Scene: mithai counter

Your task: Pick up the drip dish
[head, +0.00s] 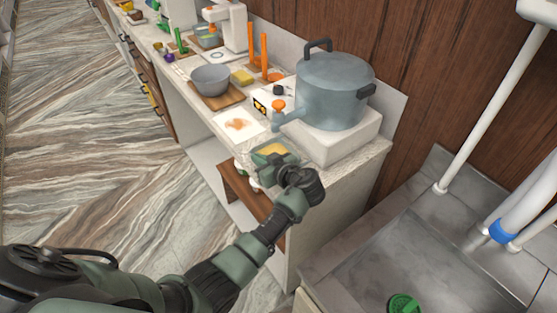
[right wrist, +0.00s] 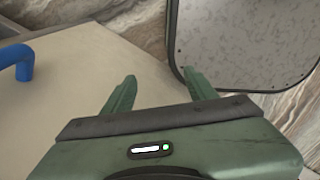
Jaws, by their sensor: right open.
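I cannot pick out the drip dish for certain. In the head view a large blue-grey pot (head: 335,88) with a spout and orange knob stands on a white block at the counter's right end. My left gripper (head: 268,154) is at the counter's front edge, just below the spout. A yellow patch (head: 274,148) shows at its fingers; I cannot tell whether it is held, and the fingers are not clear. My right gripper (right wrist: 150,92) is open and empty in the right wrist view, beside a beige surface (right wrist: 85,75).
A grey sink-like basin (head: 440,255) is at right. The right wrist view shows a blue handle (right wrist: 22,58) and a speckled panel (right wrist: 245,40).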

